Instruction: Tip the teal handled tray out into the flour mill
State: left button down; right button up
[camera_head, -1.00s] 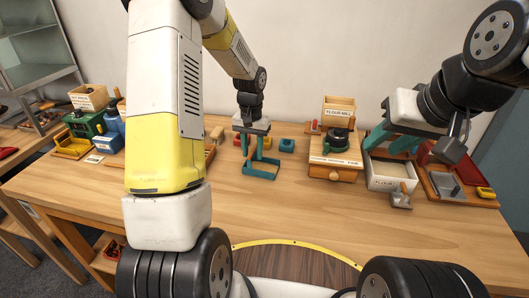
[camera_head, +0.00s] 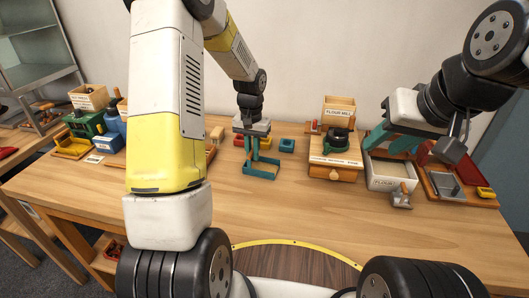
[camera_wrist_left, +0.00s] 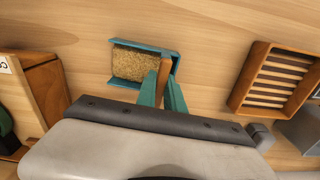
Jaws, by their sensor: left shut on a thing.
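The teal handled tray (camera_head: 262,177) rests on the table left of the mill, with tan grainy stuff in it. It also shows in the left wrist view, where its teal rim (camera_wrist_left: 143,46) and wooden handle (camera_wrist_left: 164,73) are visible. My left gripper (camera_head: 252,156) points down and is shut on the handle, its teal fingers (camera_wrist_left: 163,90) on either side. The flour mill (camera_head: 335,158) is a wooden box with a drawer, a dark green round part on top and a labelled hopper (camera_head: 339,111) behind.
The white flour box (camera_head: 391,184) stands right of the mill. A red and wooden station (camera_head: 459,186) is at far right. A small teal block (camera_head: 287,145) lies behind the tray. Green and blue machines (camera_head: 88,123) stand at left. The front of the table is clear.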

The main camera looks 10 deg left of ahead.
pick_arm(q)
jog(key=shift+r, duration=0.1)
jog(key=shift+r, duration=2.45)
